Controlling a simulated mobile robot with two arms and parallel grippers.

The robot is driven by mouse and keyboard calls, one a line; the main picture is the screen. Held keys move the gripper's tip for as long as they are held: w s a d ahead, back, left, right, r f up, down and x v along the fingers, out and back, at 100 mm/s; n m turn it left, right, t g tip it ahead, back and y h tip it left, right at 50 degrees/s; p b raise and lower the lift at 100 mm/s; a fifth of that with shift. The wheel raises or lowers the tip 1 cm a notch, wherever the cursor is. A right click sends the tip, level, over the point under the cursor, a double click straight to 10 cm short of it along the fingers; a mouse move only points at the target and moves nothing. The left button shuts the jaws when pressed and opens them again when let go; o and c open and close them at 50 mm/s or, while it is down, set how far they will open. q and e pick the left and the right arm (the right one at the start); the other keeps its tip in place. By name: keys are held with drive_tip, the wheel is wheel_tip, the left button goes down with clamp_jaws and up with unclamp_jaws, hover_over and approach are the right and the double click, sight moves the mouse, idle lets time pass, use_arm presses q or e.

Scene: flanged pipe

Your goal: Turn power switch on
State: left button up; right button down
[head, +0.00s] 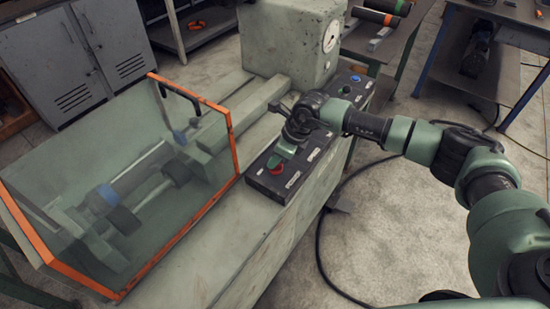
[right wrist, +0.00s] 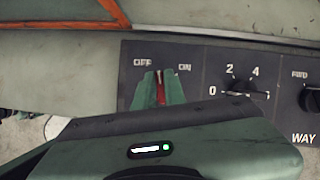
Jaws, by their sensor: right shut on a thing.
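The power switch (right wrist: 160,90) is a red lever on the black control panel (right wrist: 135,57), below the white OFF and ON labels in the right wrist view. My right gripper (right wrist: 160,88) is shut on it, with a green finger on each side. The lever points up between the two labels; its base is hidden by the gripper body. In the head view my right gripper (head: 287,149) reaches down onto the panel (head: 262,185) from above, and the switch is hidden there. My left gripper is in neither view.
A numbered knob (right wrist: 233,90) is right of the switch. A clear guard with an orange frame (head: 235,150) stands left of the panel. Floor at right is mostly clear.

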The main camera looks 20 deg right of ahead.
sight(277, 177)
drive_tip(key=m, duration=0.3)
drive_tip(key=shift+w+t+h+b, duration=0.1)
drive_tip(key=shift+t+h+b, duration=0.2)
drive_tip(key=shift+t, duration=0.1)
drive_tip(key=shift+m+h+b, duration=0.3)
drive_tip(key=shift+m+b, duration=0.1)
drive_tip(key=shift+m, duration=0.4)
drive_tip(key=m+t+h+b, duration=0.1)
drive_tip(key=m+b, duration=0.1)
drive_tip(key=m, duration=0.1)
drive_tip(key=shift+w+m, duration=0.1)
drive_tip(key=shift+m, duration=0.2)
drive_tip(key=shift+d+r+m+h+b, duration=0.15)
drive_tip(key=shift+m+h+b, duration=0.65)
drive_tip(key=shift+m+b, duration=0.85)
drive_tip(key=shift+m, duration=0.25)
drive_tip(key=c, duration=1.5)
unclamp_jaws()
drive_tip(key=v, duration=0.7)
drive_tip(key=shift+r+b, duration=0.35)
drive_tip(key=shift+b, duration=0.05)
